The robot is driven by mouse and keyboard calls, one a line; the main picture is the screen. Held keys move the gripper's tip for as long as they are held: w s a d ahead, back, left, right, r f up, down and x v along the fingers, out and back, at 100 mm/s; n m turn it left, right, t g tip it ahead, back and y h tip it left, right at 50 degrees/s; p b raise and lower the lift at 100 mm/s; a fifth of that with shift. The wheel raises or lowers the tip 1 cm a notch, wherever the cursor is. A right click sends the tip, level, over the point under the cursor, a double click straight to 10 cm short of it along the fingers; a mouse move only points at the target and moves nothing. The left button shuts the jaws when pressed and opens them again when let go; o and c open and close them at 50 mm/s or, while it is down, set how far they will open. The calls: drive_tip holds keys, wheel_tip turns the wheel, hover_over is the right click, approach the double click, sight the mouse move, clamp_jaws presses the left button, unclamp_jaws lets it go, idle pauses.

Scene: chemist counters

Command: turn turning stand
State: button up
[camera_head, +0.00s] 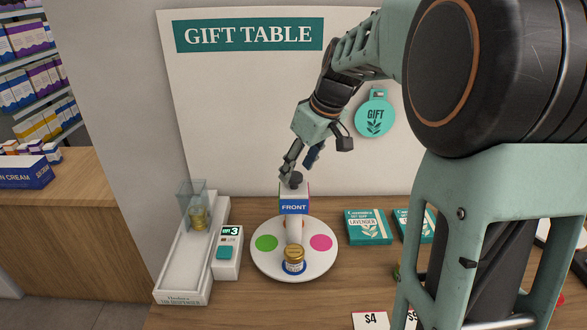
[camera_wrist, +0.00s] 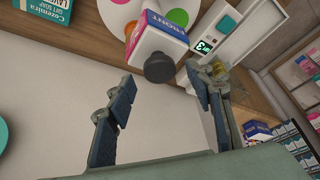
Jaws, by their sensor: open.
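The turning stand is a white round plate (camera_head: 264,263) on the wooden counter, with a green dot at left and a pink dot at right. A block marked FRONT (camera_head: 293,207) tops its middle post, with a dark knob (camera_head: 296,179) above. The block (camera_wrist: 158,28) and knob (camera_wrist: 159,68) also show in the wrist view. A gold-lidded jar (camera_head: 294,262) stands on the plate's near side. My gripper (camera_head: 297,165) is open and empty, right above the knob. In the wrist view, the knob lies beyond the gap between my fingertips (camera_wrist: 158,88); contact cannot be told.
A white tin dispenser (camera_head: 182,262) holding a gold tin stands at left, beside a small box with a display reading 3 (camera_head: 228,252). Teal soap boxes (camera_head: 367,227) lie right of the plate. A wall panel (camera_head: 240,110) rises behind. Price cards (camera_head: 370,320) stand at front right.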

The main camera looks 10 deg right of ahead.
drive_tip(key=shift+x, duration=1.05)
drive_tip(key=shift+r, duration=0.1)
clamp_jaws()
